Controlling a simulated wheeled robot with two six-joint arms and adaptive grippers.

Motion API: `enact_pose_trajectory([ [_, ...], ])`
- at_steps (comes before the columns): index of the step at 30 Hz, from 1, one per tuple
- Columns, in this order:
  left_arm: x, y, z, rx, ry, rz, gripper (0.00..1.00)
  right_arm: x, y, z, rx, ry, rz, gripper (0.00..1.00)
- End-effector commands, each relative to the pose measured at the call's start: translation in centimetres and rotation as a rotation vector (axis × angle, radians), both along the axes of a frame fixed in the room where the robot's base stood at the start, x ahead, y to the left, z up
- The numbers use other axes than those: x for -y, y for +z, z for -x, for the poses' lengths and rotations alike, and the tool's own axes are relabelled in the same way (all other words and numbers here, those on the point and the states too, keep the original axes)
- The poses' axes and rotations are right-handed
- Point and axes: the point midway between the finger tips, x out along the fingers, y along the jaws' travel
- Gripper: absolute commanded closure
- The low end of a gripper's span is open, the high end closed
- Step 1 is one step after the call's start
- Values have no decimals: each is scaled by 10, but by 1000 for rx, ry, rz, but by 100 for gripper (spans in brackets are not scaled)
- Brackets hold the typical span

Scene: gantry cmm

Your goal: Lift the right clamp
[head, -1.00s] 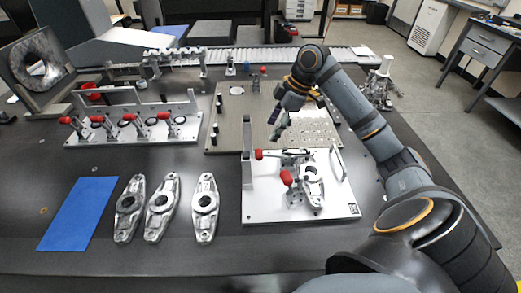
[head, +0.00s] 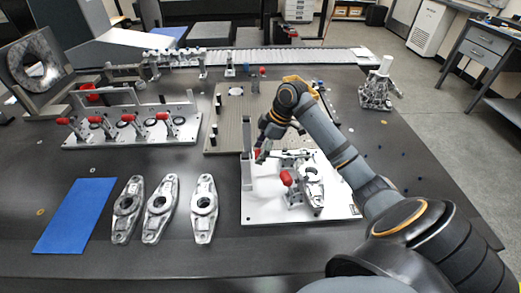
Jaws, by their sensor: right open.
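A white fixture plate (head: 262,212) at the middle right carries a metal arm part (head: 315,190) and two toggle clamps with red handles. One red handle (head: 287,178) stands clear near the plate's middle. The other red handle (head: 257,154) is further back and left, partly hidden by my right gripper. My right gripper (head: 261,148) is open, pointing down right at that rear handle; I cannot tell whether it touches it. My left gripper is not in view.
Several metal arms (head: 160,208) lie left of the plate, beside a blue mat (head: 75,215). A fixture with several red-handled clamps (head: 130,138) stands at back left. A perforated plate (head: 228,125) lies behind the white plate. The table's right front is under my arm.

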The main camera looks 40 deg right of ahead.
Motion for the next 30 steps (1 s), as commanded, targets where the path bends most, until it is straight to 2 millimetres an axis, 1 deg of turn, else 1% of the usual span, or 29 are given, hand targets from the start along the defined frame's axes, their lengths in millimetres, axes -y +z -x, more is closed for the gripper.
enact_pose_trajectory([
  [2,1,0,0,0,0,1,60,0,0,0,0,0,0,38],
  [5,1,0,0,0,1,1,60,0,0,0,0,0,0,50],
  [16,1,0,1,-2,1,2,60,0,0,0,-1,0,0,100],
  [25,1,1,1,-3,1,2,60,0,2,0,3,-1,-8,100],
  [30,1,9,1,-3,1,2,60,-1,7,0,28,-1,-49,100],
])
